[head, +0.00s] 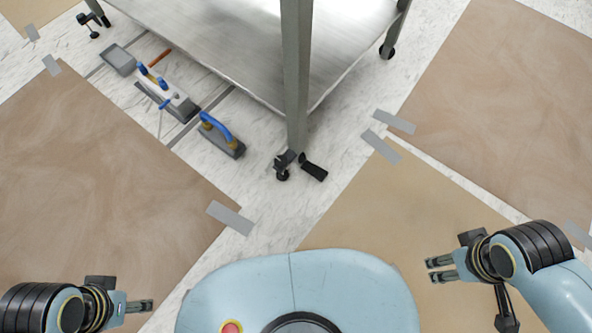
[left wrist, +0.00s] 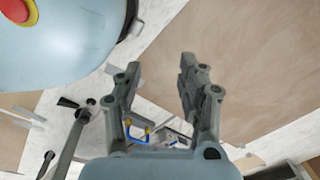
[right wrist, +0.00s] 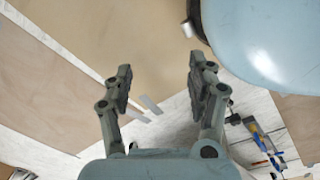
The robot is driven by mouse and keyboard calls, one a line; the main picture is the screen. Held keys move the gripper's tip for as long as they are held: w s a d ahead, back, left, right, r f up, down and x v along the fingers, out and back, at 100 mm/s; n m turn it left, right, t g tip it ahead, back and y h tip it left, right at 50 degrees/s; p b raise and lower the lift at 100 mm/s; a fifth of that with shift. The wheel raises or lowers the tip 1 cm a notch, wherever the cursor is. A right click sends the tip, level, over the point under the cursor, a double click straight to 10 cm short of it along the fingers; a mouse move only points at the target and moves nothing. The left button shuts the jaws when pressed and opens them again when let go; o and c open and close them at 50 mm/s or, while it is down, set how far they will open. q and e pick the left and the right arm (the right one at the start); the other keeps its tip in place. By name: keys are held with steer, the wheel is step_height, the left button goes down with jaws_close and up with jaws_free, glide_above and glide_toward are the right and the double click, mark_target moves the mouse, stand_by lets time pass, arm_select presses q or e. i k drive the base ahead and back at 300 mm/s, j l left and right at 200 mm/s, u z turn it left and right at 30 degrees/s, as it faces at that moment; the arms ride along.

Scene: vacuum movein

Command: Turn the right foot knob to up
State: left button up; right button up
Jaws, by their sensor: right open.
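A grey metal cart (head: 220,45) stands on legs with wheeled feet. Its nearest foot (head: 284,163) has a black pedal-like knob (head: 313,168) sticking out to the right and slightly down. Another foot (head: 388,51) shows at the far right, and one (head: 92,22) at the far left. I cannot tell for sure which is the right foot. My right gripper (head: 434,269) is open and empty, well right of and below the nearest foot. My left gripper (head: 146,306) is open and empty at the lower left, far from the cart. Its wrist view also shows a black knob (left wrist: 68,102).
Blue-handled tools (head: 215,130) and trowels lie on the tiled floor left of the nearest foot. Brown sheets (head: 90,180) are taped down with grey tape (head: 230,217) on both sides. The floor between me and the nearest foot is clear.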

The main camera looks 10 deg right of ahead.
mark_target(280, 162)
steer(key=i+j+z, duration=0.1)
steer(key=j, duration=0.3)
steer(key=i+j+z, duration=0.1)
steer(key=j, duration=0.3)
steer(key=i+j+z, duration=0.15)
steer(key=j, duration=0.25)
steer(key=i+j+z, duration=0.1)
steer(key=j, duration=0.35)
